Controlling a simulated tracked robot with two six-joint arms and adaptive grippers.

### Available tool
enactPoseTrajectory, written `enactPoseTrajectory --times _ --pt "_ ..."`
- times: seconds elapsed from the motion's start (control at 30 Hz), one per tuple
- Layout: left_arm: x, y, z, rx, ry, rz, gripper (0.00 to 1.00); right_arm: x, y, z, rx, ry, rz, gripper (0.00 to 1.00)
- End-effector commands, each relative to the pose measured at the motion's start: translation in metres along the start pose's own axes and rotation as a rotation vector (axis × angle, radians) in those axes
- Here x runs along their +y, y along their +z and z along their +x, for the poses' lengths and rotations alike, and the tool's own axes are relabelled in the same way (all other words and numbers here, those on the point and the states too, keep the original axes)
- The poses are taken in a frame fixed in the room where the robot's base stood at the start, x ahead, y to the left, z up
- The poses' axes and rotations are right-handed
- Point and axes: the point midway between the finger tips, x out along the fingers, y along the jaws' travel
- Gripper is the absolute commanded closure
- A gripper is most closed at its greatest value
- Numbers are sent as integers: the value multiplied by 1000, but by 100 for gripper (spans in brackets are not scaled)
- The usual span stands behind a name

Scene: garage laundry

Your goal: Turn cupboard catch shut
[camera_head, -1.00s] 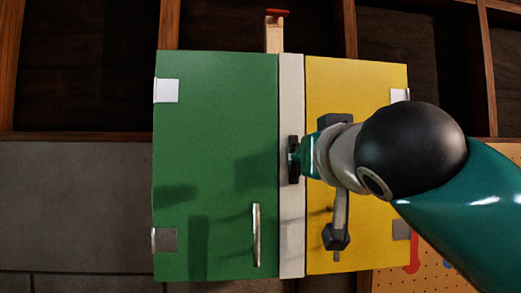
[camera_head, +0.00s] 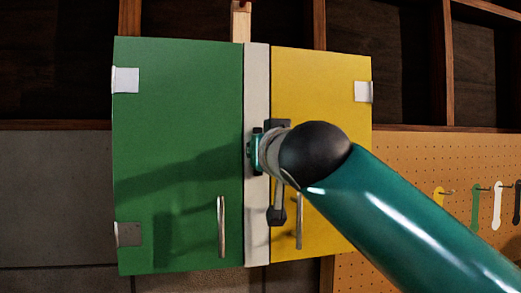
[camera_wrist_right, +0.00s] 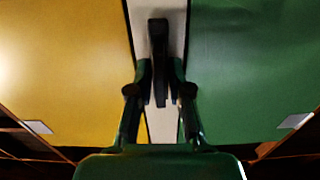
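The cupboard has a green door (camera_head: 180,110) on the left and a yellow door (camera_head: 330,110) on the right, with a pale post (camera_head: 257,80) between them. The black catch (camera_head: 257,133) sits upright on the post, roughly in line with it. My right gripper (camera_head: 254,152) is at the catch. In the right wrist view my right gripper's fingers (camera_wrist_right: 160,85) lie on either side of the catch (camera_wrist_right: 158,40), very close to it. I cannot tell whether they press on it. Both doors look closed. My left gripper is not in view.
A metal handle (camera_head: 221,227) stands on the green door and another (camera_head: 299,228) on the yellow door. A pegboard (camera_head: 400,165) with hanging tools is at the right. Wooden shelving (camera_head: 445,80) is behind.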

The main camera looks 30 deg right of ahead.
Motion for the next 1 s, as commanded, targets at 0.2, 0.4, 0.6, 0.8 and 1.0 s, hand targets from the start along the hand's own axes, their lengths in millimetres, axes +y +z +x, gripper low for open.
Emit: enactPoseTrajectory --times 0.2,0.4,0.6,0.8,1.0 --pt "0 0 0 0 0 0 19 0 0 0 0 -1 -1 100" --pt "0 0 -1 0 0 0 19 -1 0 0 0 -1 -27 100" --pt "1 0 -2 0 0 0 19 -1 0 0 0 -1 -112 100" --pt "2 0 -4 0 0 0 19 -2 0 0 -1 -1 -259 100" --pt "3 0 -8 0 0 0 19 -3 0 0 -1 -1 -444 100"
